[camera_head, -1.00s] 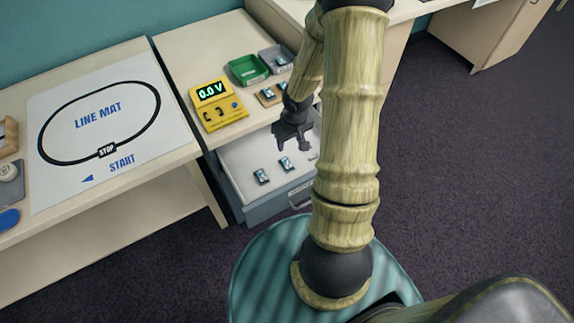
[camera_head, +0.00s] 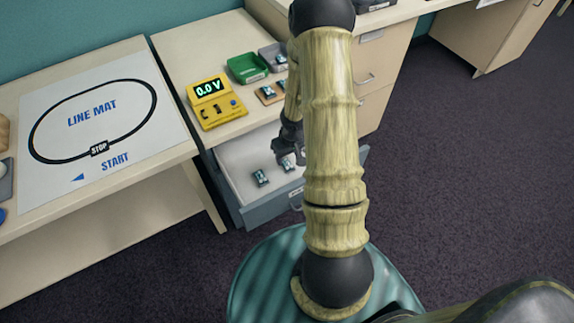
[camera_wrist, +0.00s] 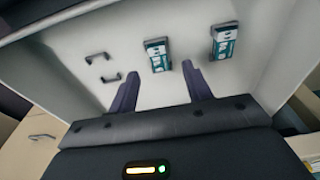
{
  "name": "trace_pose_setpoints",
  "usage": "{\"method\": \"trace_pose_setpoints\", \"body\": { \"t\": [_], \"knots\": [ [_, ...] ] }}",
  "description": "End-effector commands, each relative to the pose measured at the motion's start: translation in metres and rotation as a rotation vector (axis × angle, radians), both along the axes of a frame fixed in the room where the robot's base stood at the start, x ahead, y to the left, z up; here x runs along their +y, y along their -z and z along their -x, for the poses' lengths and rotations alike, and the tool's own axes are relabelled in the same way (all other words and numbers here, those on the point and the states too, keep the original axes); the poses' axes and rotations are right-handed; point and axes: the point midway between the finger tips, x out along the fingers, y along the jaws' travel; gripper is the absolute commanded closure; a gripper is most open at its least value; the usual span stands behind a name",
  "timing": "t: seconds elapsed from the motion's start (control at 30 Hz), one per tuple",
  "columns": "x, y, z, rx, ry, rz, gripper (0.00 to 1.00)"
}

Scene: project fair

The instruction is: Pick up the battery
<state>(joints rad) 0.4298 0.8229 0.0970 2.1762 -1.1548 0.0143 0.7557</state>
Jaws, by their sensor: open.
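Two batteries with dark and teal labels lie in the open white-lined drawer (camera_head: 235,172). One battery (camera_head: 260,178) is nearer the drawer's left front, and the other (camera_head: 286,164) is close by my gripper (camera_head: 289,155). In the wrist view, one battery (camera_wrist: 157,55) lies just ahead of and between my fingertips (camera_wrist: 157,72). The other battery (camera_wrist: 224,41) lies to the right, beyond the right finger. My gripper is open and empty over the drawer. My arm hides the drawer's right part in the head view.
Two small black loop-shaped pieces (camera_wrist: 104,67) lie left of the fingers in the drawer. On the desk above stand a yellow meter (camera_head: 215,103) reading 0.0 V, a green tray (camera_head: 247,68) and a grey tray (camera_head: 272,56). The line mat (camera_head: 95,170) lies left.

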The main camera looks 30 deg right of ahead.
Motion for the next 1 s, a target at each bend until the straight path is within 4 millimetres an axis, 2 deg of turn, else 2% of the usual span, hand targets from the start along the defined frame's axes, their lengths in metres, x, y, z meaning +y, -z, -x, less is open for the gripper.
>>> {"method": "trace_pose_setpoints", "body": {
  "t": [0.3, 0.37, 0.97, 1.0],
  "knots": [
    [-0.001, 0.045, -0.009, 0.002, -0.006, 0.000, 0.51],
    [-0.001, 0.049, -0.010, 0.001, -0.006, 0.000, 0.51],
    [-0.001, 0.050, -0.011, 0.000, -0.005, 0.000, 0.51],
    [-0.001, 0.050, -0.011, 0.000, -0.005, 0.000, 0.58]
  ]
}}
